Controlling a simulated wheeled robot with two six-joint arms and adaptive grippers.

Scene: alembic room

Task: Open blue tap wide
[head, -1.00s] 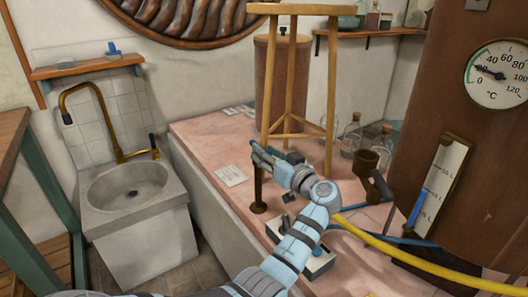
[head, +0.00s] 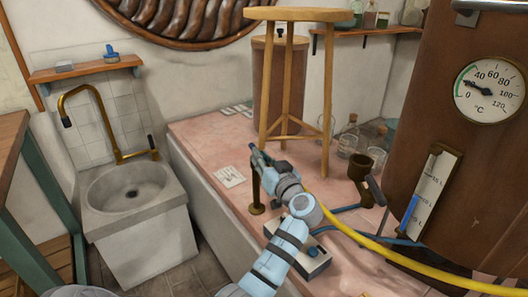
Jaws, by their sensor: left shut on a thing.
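My left gripper (head: 257,153) is over the pink counter, shut around the top of a slim brass post (head: 257,190). The post stands upright on a round brass foot. The gripper hides the top of the post, where the blue tap appears to be; no blue handle shows clearly, and I cannot tell how far it is turned. My right gripper is out of view.
A wooden stool (head: 297,15) stands behind the gripper. A grey box (head: 312,262), a brass cup-shaped fitting (head: 360,167) and a yellow hose (head: 385,250) lie close to my arm. A brown boiler (head: 470,180) stands right, a stone sink (head: 133,195) left.

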